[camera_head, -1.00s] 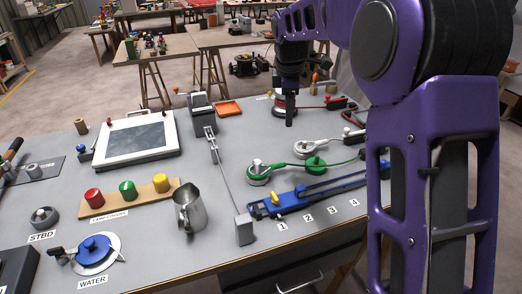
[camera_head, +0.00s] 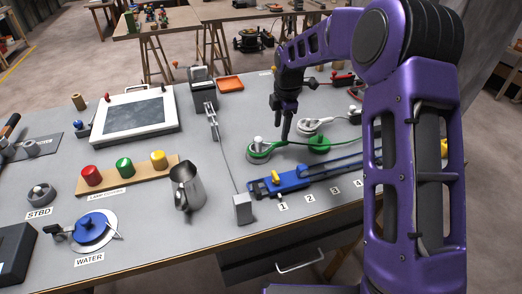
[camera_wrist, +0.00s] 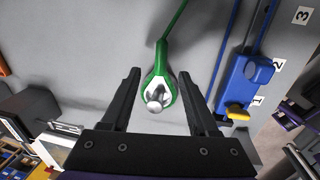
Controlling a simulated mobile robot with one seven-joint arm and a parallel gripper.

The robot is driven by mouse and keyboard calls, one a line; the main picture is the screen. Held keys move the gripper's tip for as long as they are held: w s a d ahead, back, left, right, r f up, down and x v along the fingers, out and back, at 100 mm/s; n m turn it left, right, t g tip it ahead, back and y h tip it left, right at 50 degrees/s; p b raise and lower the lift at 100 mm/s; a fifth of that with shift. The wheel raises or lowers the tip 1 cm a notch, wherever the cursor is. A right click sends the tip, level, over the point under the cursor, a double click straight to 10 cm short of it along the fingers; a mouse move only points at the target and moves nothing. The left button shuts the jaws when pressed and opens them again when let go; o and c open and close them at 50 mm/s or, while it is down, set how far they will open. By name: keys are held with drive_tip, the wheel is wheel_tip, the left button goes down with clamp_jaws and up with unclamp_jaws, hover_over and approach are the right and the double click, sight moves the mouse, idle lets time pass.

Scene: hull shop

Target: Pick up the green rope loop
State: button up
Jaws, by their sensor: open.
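The green rope loop (camera_head: 259,156) lies around a metal post with a rounded top on the grey bench, left of my gripper's fingers in the head view. In the wrist view the loop (camera_wrist: 172,76) encircles the silver post (camera_wrist: 155,97), and its green rope runs up and to the right. My gripper (camera_wrist: 159,75) is open and points down, its two fingers on either side of the loop in that view and apart from it. In the head view my gripper (camera_head: 286,138) hangs above the bench close to the loop; its fingertips partly overlap the rope's line.
A blue slotted rail (camera_head: 310,178) with a yellow lever lies in front of the loop. A green cleat (camera_head: 319,144) and a white rope loop (camera_head: 312,126) sit to the right. A steel jug (camera_head: 186,186) is further left.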

sight(278, 142)
drive_tip(key=f, duration=0.3)
drive_tip(key=f+b, duration=0.1)
drive_tip(key=f, duration=0.1)
drive_tip(key=shift+w+a+f, duration=0.25)
drive_tip(key=shift+a+f, duration=0.1)
drive_tip(key=shift+a, duration=0.05)
clamp_jaws()
drive_tip(key=shift+r, duration=0.1)
